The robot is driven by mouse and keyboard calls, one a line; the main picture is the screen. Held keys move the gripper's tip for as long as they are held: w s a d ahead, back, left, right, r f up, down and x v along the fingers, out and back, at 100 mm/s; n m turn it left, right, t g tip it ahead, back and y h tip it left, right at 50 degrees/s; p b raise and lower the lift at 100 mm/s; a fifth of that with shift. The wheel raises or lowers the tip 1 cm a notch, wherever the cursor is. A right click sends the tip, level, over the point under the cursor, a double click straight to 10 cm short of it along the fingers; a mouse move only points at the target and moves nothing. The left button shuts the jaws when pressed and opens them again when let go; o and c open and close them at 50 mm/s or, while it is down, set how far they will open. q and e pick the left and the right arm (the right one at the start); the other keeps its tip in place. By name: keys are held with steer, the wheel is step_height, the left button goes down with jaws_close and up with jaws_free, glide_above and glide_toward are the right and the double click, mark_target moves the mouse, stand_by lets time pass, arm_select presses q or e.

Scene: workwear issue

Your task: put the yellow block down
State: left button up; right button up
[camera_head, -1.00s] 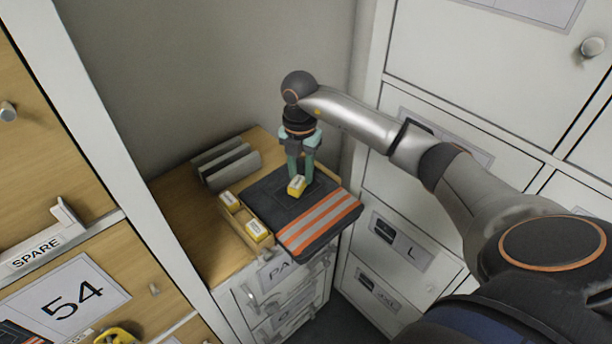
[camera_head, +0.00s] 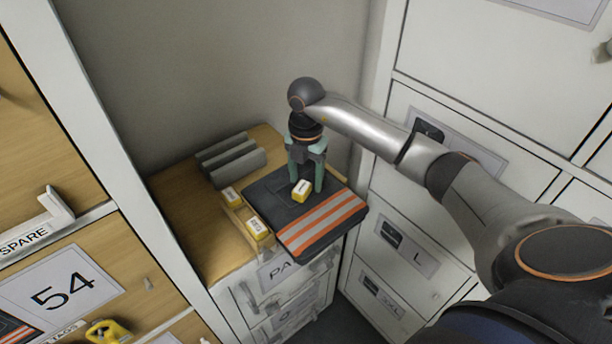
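The yellow block (camera_head: 302,191), with a white label on top, rests on a folded dark garment (camera_head: 275,207) with orange and grey stripes. The garment lies on top of the wooden-topped cabinet. My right gripper (camera_head: 306,184) points down over the garment. Its two greenish fingers stand apart, one on each side of the block, with a gap visible at the right finger. My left gripper is not in view.
Two more yellow labelled blocks (camera_head: 258,229) sit in a small wooden holder left of the garment. A grey slotted rack (camera_head: 232,160) stands behind. Wooden top (camera_head: 190,225) is bare at left. White locker doors (camera_head: 480,110) stand close at right.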

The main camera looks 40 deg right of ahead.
mark_target(306, 182)
steer(key=shift+r, duration=0.1)
steer(key=shift+r, duration=0.3)
step_height(306, 182, up, 12)
steer(key=shift+f+p, duration=0.2)
steer(key=shift+p, duration=0.1)
stand_by(1.4)
